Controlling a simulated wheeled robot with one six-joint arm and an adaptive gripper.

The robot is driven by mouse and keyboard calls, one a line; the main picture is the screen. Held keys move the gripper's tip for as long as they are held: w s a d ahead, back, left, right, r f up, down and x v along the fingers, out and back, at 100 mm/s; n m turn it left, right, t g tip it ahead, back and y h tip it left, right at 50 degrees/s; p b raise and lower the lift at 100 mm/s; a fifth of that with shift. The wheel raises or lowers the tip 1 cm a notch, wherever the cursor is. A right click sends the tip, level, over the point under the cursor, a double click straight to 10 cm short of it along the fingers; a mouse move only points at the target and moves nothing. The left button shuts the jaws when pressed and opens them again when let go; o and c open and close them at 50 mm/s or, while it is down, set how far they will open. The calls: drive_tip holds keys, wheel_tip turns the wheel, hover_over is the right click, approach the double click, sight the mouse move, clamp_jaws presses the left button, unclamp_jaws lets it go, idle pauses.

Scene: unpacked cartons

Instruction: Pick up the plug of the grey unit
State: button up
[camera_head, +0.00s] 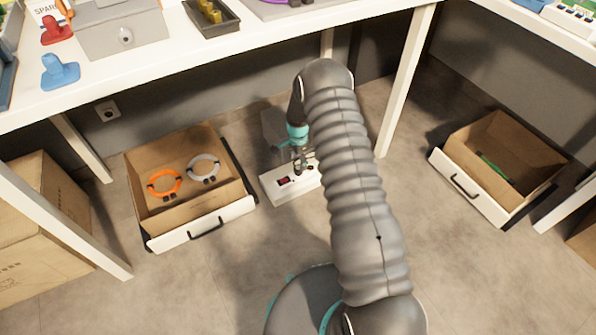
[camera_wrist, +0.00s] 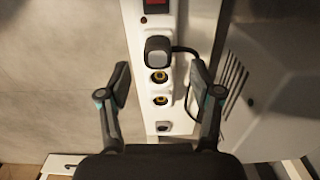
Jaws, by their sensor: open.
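A dark grey plug (camera_wrist: 158,50) sits in a white power strip (camera_wrist: 134,12) on the floor. A black cord runs from beside the plug to the right, behind my gripper's right finger, towards a grey unit (camera_wrist: 275,90) with vent slots. My gripper (camera_wrist: 160,84) is open, with one finger on each side of the strip. Nothing is between the fingers, and the plug lies just beyond their tips. In the head view the power strip (camera_head: 272,190) is under the table, partly hidden by my gripper and arm; the plug is not clear there.
Empty sockets (camera_wrist: 159,76) lie beside the plug, and a red switch (camera_wrist: 151,3) is at the strip's far end. An open drawer box (camera_head: 197,232) with an orange and a white ring stands left; another open box (camera_head: 470,196) stands right. Table legs (camera_head: 404,80) stand nearby.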

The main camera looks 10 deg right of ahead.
sight(298, 167)
wheel_tip(298, 167, down, 5)
drive_tip(key=shift+s+r, duration=0.1)
drive_tip(key=shift+s, duration=0.05)
clamp_jaws()
idle(0.4)
drive_tip(key=shift+r, duration=0.6)
drive_tip(key=r, duration=0.2)
drive_tip(key=d+r, duration=0.1)
drive_tip(key=shift+s+d+r, duration=0.1)
drive_tip(key=shift+s+r, duration=0.05)
drive_tip(key=shift+r, duration=0.25)
drive_tip(key=s+d+r, duration=0.3)
drive_tip(key=d+r, duration=0.3)
drive_tip(key=d, duration=0.4)
drive_tip(key=shift+s, duration=0.1)
